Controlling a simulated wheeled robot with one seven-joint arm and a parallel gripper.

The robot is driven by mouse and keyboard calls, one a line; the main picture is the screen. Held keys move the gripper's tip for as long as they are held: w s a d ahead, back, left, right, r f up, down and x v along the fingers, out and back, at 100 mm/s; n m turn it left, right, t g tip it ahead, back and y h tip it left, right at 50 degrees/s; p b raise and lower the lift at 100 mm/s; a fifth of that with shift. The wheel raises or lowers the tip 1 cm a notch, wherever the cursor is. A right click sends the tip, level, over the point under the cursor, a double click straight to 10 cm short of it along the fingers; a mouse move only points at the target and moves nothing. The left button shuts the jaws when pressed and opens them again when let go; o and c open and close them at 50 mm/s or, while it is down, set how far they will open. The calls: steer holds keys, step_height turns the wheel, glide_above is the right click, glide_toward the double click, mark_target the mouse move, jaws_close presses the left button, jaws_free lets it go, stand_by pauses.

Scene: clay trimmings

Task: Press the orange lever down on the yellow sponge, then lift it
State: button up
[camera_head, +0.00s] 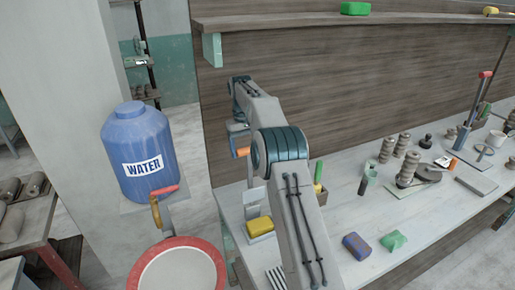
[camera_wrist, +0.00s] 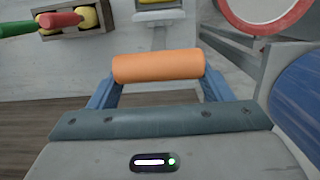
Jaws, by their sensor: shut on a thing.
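An orange cylindrical lever grip (camera_head: 242,152) is in the head view, left of my forearm and above the bench's left end. In the wrist view the orange grip (camera_wrist: 158,66) lies crosswise between the two blue fingers of my gripper (camera_wrist: 158,78), which is shut on it. The yellow sponge (camera_head: 260,226) lies on the left end of the bench, lower than the gripper and apart from it. A yellow edge, likely the sponge (camera_wrist: 157,2), shows at the top of the wrist view. The rest of the lever is mostly hidden.
A blue water jug (camera_head: 140,150) stands to the left. A red-rimmed round white top (camera_head: 180,240) is in front. Purple (camera_head: 356,246) and green (camera_head: 393,240) blocks lie right of my arm. Tools and stacked discs crowd the bench further right. A shelf (camera_head: 350,22) runs above.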

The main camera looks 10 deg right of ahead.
steer(key=shift+w+a+r, duration=0.1)
steer(key=shift+w, duration=0.15)
steer(key=o, duration=1.4)
steer(key=shift+w, duration=0.25)
steer(key=s+d+r+b, duration=0.1)
steer(key=s+d+r, duration=0.1)
steer(key=d+r, duration=0.1)
steer(key=s+d+r+b, duration=0.1)
steer(key=s+d+r, duration=0.1)
steer(key=d+r, duration=0.2)
steer(key=s+d+r+b, duration=0.1)
steer(key=s+d+r, duration=0.1)
steer(key=d+r, duration=0.1)
steer(key=shift+d+r, duration=0.2)
steer(key=shift+r, duration=0.1)
